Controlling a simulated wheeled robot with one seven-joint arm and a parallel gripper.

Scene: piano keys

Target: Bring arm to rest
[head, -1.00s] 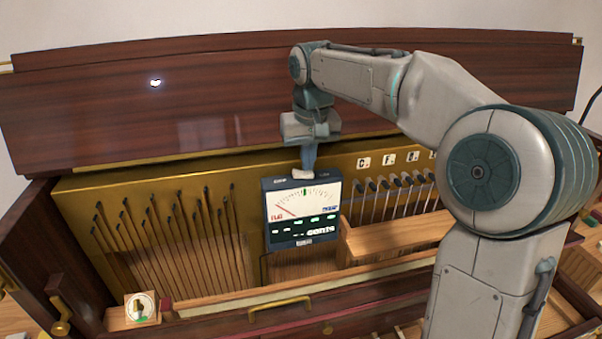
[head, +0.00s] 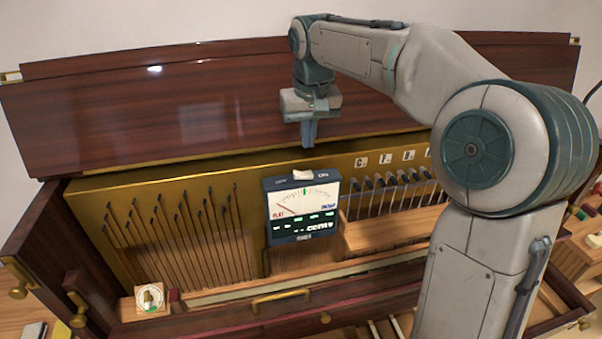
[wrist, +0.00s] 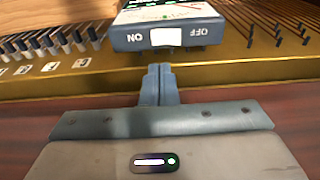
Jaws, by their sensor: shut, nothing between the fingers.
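My gripper (head: 309,138) points down above the tuning meter, in front of the raised wooden lid. Its fingers are together and empty, and they show shut in the wrist view (wrist: 159,85). The tuning meter (head: 303,212) is a dark box with a pale dial, a needle, green lit marks and the word "cents". Its top carries a white switch (head: 303,175) between OFF and ON labels. The switch also shows in the wrist view (wrist: 165,37). The fingertips are apart from the switch.
A brass plate (head: 85,205) with several dark pins lies behind the meter. The wooden lid (head: 90,110) stands behind my gripper. A wooden block (head: 395,232) is right of the meter.

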